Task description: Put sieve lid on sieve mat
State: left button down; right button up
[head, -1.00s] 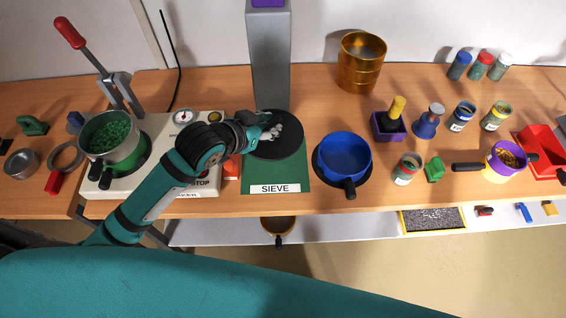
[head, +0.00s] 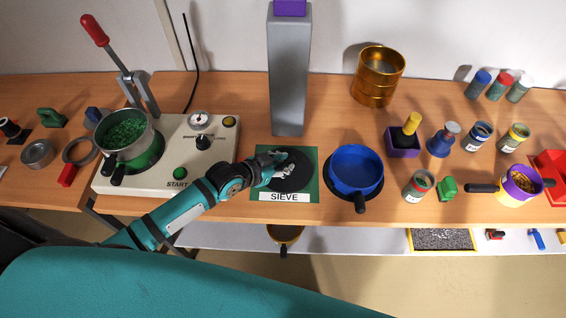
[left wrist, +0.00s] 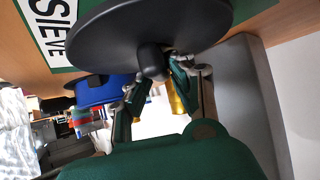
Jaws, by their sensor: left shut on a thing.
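The sieve lid is a black disc (head: 297,180) with a dark knob, over the green sieve mat (head: 311,155) labelled SIEVE. My left gripper (head: 275,163) is shut on the lid's knob. In the left wrist view, the lid (left wrist: 125,35) appears large and roughly flat, with the knob between the fingertips (left wrist: 160,76). Part of the mat (left wrist: 243,9) shows past the lid's rim. The lid lies within the mat's outline in the head view. I cannot tell whether it touches the mat or hovers just above it. My right gripper is not in view.
A grey column (head: 289,80) stands right behind the mat. A blue sieve pan (head: 355,170) is close on the right. A gold sieve stack (head: 377,75) stands at the back.

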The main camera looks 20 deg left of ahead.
pick_arm(q)
jog(key=shift+f, duration=0.1)
jog(key=c, duration=1.1)
grip_release()
jog(key=shift+c, duration=0.2)
jog(key=v, duration=1.2)
jog(key=shift+r, duration=0.25)
